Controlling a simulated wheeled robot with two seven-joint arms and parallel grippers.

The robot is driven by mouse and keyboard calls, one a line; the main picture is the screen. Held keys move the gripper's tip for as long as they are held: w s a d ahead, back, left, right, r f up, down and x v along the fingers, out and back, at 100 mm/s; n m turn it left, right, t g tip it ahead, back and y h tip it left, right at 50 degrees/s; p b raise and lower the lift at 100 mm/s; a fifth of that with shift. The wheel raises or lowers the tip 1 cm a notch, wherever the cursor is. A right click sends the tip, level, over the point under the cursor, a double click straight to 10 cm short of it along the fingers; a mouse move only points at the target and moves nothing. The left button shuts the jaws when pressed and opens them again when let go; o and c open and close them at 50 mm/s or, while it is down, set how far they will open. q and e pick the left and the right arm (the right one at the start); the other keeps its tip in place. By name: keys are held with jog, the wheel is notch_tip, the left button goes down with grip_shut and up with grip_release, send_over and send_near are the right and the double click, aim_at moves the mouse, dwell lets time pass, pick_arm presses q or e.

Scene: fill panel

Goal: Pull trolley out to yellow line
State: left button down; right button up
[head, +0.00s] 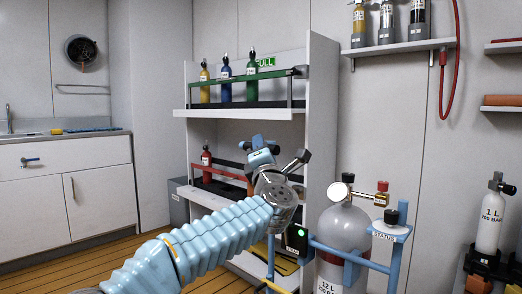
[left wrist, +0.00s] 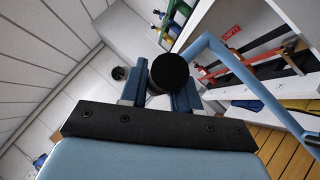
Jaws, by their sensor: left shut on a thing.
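The trolley is a blue tube frame (head: 352,258) carrying a large grey cylinder (head: 345,235) marked 12 L, at the lower middle right of the head view. My left gripper (head: 262,158) is in front of the shelf unit, beside the trolley. In the left wrist view its two blue fingers (left wrist: 167,88) are shut on a round black handle grip (left wrist: 170,72). A bent blue tube (left wrist: 235,65) runs close beside that grip. My arm hides part of the trolley's left side. I cannot make out the yellow line clearly. My right gripper is not in view.
A shelf unit (head: 320,110) with small coloured cylinders stands behind my gripper. A white cylinder (head: 490,222) stands in a dark rack at the right. White cabinets (head: 98,195) line the left wall. Wooden floor (head: 120,252) is clear at the lower left.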

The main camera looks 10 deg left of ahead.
pick_arm(q)
jog(key=shift+d, duration=0.1)
jog(key=c, duration=0.9)
grip_release()
jog(key=b+v, duration=0.2)
jog(key=v, duration=1.1)
jog(key=shift+s+d+f, duration=0.15)
jog(key=shift+s+f, duration=0.05)
jog(key=shift+s, duration=0.15)
